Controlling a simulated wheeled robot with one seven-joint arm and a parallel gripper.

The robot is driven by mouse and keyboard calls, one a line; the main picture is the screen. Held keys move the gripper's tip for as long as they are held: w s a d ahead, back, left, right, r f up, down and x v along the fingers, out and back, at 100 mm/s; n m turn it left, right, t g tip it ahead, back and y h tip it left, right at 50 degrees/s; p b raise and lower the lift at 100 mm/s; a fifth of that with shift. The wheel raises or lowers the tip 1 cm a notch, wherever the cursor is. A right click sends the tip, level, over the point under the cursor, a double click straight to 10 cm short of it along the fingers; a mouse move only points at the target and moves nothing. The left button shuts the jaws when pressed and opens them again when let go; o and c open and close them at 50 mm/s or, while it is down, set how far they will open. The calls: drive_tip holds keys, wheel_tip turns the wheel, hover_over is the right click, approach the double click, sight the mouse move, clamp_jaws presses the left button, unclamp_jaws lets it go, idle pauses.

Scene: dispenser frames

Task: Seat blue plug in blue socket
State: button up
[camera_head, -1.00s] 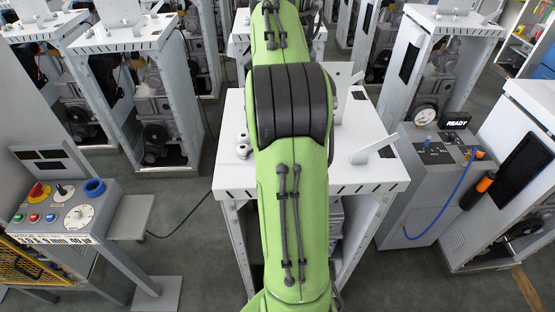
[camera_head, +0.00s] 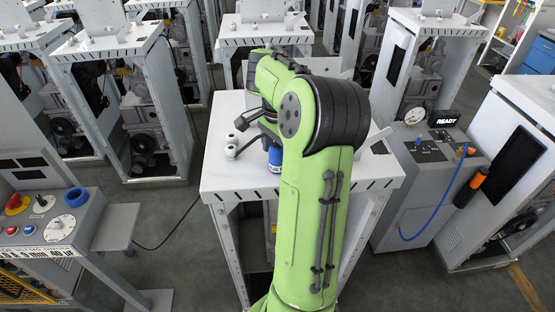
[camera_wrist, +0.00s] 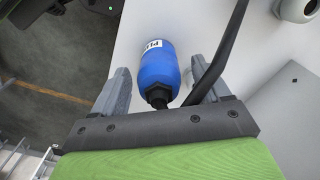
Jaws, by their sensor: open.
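The blue plug (camera_wrist: 158,68) is a blue cylinder with a white label, partly readable as "PLU", and a black end. It lies between the two fingers of my open gripper (camera_wrist: 160,70), with a gap on each side. In the head view the blue plug (camera_head: 275,158) shows at the white table, partly hidden by my arm, which also hides my fingers. A blue ring-shaped fitting (camera_head: 76,197) sits on the grey console at left; it looks like the blue socket.
The white table (camera_head: 222,180) carries grey round fittings (camera_head: 231,148) left of the plug. The grey console (camera_head: 95,215) has several buttons and a dial. A READY box (camera_head: 425,190) with a blue hose stands at right. White cabinets fill the back. Floor is open between console and table.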

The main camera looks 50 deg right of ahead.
drive_tip(key=c, duration=1.3)
wheel_tip(320, 180, up, 10)
drive_tip(key=p, duration=0.4)
drive_tip(key=shift+r, duration=0.1)
